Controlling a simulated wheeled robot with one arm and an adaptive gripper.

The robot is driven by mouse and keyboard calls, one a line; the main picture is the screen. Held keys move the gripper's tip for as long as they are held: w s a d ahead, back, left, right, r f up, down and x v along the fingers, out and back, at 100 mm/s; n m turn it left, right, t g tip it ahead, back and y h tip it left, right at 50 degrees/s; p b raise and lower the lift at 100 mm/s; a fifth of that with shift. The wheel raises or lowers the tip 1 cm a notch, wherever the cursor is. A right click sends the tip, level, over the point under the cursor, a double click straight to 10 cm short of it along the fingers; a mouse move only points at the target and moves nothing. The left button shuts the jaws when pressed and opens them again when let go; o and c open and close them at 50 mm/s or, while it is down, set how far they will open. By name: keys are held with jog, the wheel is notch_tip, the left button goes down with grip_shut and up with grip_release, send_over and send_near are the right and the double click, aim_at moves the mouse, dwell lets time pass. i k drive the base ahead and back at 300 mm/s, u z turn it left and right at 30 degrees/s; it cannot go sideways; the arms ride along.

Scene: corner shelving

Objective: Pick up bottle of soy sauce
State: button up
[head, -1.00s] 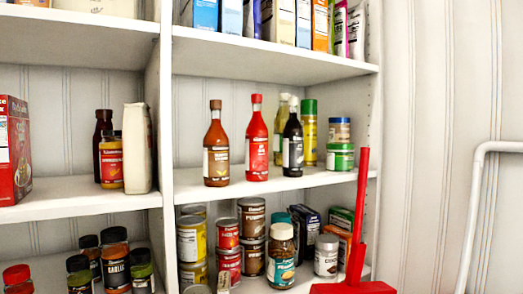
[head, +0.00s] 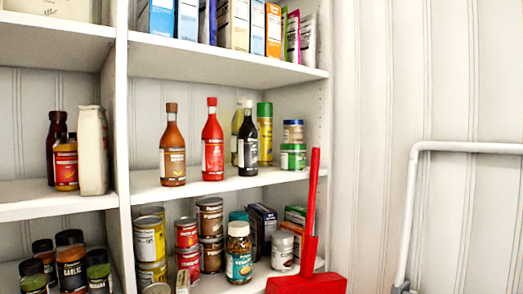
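A dark, near-black bottle with a pale label, which looks like the soy sauce (head: 248,143), stands upright on the middle shelf (head: 235,184) of the right-hand bay. Its label is too small to read. A paler bottle (head: 236,122) stands behind it and is partly hidden. A red bottle (head: 212,143) stands to its left, and a green-capped yellow-green container (head: 265,135) is close on its right. My gripper is not in this view.
A brown sauce bottle (head: 172,147) stands farther left. Stacked small jars (head: 293,146) are at the right. Cans and jars fill the shelf below. A red long-handled tool (head: 311,210) stands in front of the right shelf edge. A white pipe rail (head: 470,147) is at the far right.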

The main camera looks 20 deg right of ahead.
aim_at(247, 134)
jog(key=k, duration=0.35)
jog(key=z, duration=1)
jog(key=i, duration=0.7)
jog(key=u, duration=1.1)
jog(key=k, duration=0.35)
jog(key=u, duration=0.6)
jog(key=i, duration=0.45)
